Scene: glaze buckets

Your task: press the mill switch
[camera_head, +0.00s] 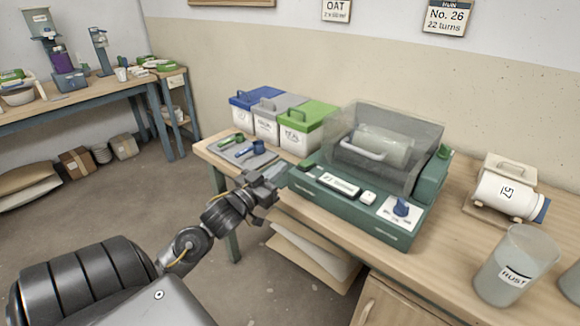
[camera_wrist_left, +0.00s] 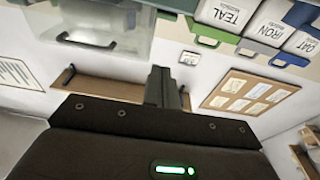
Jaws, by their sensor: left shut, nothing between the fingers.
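The mill is a green machine (camera_head: 350,208) on the wooden bench, with a clear cover (camera_head: 418,160) closed over a pale jar (camera_head: 385,145). Its sloped front has a small dark piece at the left, a white display (camera_head: 338,184), a small white button (camera_head: 368,197) and a blue knob (camera_head: 402,207) on a white plate. I cannot tell for sure which of these is the switch. My left gripper (camera_head: 276,174) is shut and empty, close to the mill's left front corner; contact cannot be told. Its fingers also show in the left wrist view (camera_wrist_left: 160,88). My right gripper is out of view.
Blue, grey and green lidded buckets (camera_head: 300,133) stand behind the gripper, left of the mill. Green and blue scoops (camera_head: 242,150) lie before them.

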